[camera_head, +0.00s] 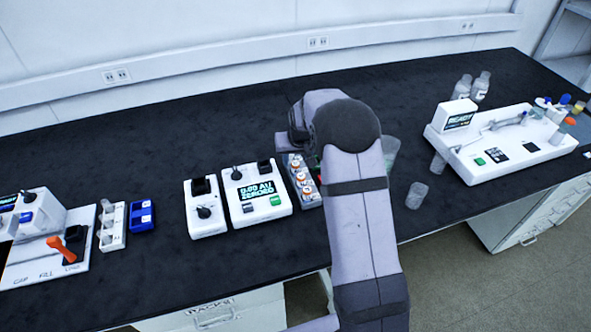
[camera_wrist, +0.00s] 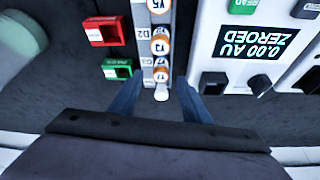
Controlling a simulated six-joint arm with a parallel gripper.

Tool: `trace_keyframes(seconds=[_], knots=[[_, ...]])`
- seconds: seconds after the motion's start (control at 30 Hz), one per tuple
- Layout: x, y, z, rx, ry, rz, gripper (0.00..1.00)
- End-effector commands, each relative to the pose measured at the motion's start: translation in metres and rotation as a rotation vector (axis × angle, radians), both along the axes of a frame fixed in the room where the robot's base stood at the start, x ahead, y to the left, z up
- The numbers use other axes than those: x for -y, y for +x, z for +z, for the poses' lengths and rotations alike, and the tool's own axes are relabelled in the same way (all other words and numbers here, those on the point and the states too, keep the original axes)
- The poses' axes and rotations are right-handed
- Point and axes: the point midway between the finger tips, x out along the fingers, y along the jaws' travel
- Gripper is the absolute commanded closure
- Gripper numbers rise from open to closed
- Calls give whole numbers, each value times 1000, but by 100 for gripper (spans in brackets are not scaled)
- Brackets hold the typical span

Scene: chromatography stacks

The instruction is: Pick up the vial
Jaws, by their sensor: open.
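Several vials with orange-and-white caps stand in a row in a narrow grey rack (camera_head: 316,203), just left of my arm in the head view. The wrist view shows the same row, with the nearest labelled vial (camera_wrist: 161,76) close to the gap between my fingers. A small white rounded piece (camera_wrist: 161,94) lies just below it in the picture; I cannot tell what it is. My gripper (camera_wrist: 160,90) is open, with one dark blue finger on each side of the row. The head view hides my fingers behind the arm. Finger contact with a vial cannot be told.
A white instrument (camera_head: 257,193) reading "0.00 AU ZEROED" stands close left of the rack. A red holder (camera_wrist: 104,30) and a green holder (camera_wrist: 117,69) sit on its other side. A clear beaker (camera_head: 416,195) stands right of my arm. Open black bench lies behind.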

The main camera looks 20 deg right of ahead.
Motion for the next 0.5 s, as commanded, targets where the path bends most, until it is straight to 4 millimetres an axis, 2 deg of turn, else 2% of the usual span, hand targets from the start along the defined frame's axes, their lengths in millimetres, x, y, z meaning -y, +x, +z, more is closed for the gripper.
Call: trace_keyframes(seconds=[0.3, 0.5], knots=[[1, 12, -30, -2, 0, 1, 57], [2, 17, -42, -1, 0, 1, 57]])
